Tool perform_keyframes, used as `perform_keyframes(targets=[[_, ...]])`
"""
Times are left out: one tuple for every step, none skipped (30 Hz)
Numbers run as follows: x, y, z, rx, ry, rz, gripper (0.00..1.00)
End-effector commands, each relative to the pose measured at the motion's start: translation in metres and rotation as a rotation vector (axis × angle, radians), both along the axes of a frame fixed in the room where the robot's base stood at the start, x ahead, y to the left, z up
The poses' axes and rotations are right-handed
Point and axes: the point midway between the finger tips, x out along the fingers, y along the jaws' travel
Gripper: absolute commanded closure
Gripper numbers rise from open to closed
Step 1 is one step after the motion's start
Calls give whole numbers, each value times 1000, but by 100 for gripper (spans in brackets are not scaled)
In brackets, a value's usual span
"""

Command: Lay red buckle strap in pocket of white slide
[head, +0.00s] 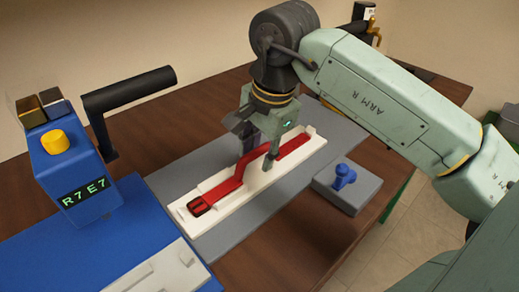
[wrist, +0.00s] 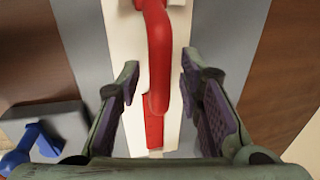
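The white slide (head: 235,205) is a long, narrow tray on a grey mat, running from lower left to upper right in the head view. The red buckle strap (head: 228,187) lies along it, with its dark-framed buckle at the near left end. The strap's middle rises in an arch; I cannot tell how fully its ends sit in the pocket. My gripper (head: 260,150) is over the arched part and hides some of it. In the wrist view my gripper (wrist: 157,82) is open, with one finger on each side of the red strap (wrist: 159,50) and visible gaps.
A blue machine (head: 68,165) with a yellow button, display and black lever stands at left. A grey block with a blue knob (head: 344,177) sits right of the slide. The grey mat (head: 215,238) has bare room around the slide on the brown table (head: 275,258).

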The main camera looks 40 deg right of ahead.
Motion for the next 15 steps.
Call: perform_keyframes(targets=[[0, 0, 4, 0, 0, 0, 67], [0, 0, 6, -1, 0, 0, 67], [-1, 0, 8, -1, -1, -1, 67], [-1, -1, 12, 0, -1, -2, 67], [-2, -1, 17, -1, -2, -2, 67], [-4, -1, 25, -2, -2, -2, 67], [-5, -1, 31, -1, -2, -1, 67], [-6, -1, 37, -1, -3, -1, 67], [-8, -2, 47, -2, -2, -3, 67], [-9, -2, 53, -1, -3, -1, 67], [-11, -2, 60, -2, -2, -2, 67], [-13, -2, 69, -1, -3, -1, 67], [-14, -2, 75, -2, -1, -1, 67], [-15, -3, 81, -1, -2, -1, 67], [-17, -3, 89, -2, -1, 0, 67]])
